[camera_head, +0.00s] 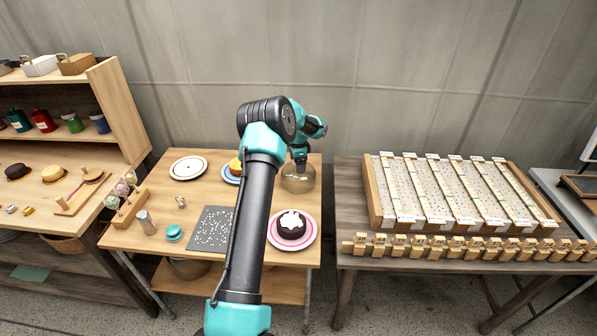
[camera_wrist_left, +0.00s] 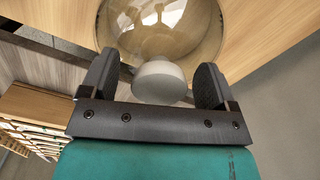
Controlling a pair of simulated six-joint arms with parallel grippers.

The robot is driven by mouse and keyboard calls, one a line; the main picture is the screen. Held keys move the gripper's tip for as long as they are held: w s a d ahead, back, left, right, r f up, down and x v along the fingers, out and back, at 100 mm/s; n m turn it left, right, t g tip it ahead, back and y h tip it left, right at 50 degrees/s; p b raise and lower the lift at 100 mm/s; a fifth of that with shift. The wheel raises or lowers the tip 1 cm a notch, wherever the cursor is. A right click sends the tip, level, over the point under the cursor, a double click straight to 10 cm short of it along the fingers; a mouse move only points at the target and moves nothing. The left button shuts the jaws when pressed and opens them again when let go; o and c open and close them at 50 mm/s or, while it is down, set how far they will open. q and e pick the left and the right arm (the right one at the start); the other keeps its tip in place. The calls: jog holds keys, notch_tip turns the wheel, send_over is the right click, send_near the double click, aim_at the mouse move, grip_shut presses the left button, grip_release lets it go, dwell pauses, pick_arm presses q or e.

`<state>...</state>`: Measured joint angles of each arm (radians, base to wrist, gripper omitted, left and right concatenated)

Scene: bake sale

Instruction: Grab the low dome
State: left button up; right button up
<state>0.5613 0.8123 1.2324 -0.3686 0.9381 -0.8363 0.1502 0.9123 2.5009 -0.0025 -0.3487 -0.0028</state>
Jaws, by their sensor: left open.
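The low dome (camera_head: 299,182) is a clear, amber-tinted cover near the back right corner of the light wood table. My left gripper (camera_head: 300,165) is above it, pointing down at its top. In the left wrist view the dome (camera_wrist_left: 160,30) shows with a pale round knob (camera_wrist_left: 160,82). My left gripper (camera_wrist_left: 155,85) is open, with one finger on each side of the knob. I see no clear contact between fingers and knob. My right gripper is not in view.
On the same table (camera_head: 146,238) are a white plate (camera_head: 188,168), a chocolate cake (camera_head: 291,226) on a pink-rimmed plate, a speckled grey mat (camera_head: 212,229) and a shaker (camera_head: 146,222). A rack of trays (camera_head: 372,196) stands on the table to the right.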

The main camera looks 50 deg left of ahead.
pick_arm(q)
jog(key=shift+c, duration=0.3)
jog(key=c, duration=1)
jog(key=shift+r, duration=0.1)
notch_tip(320, 180, up, 10)
jog(key=shift+f, duration=0.1)
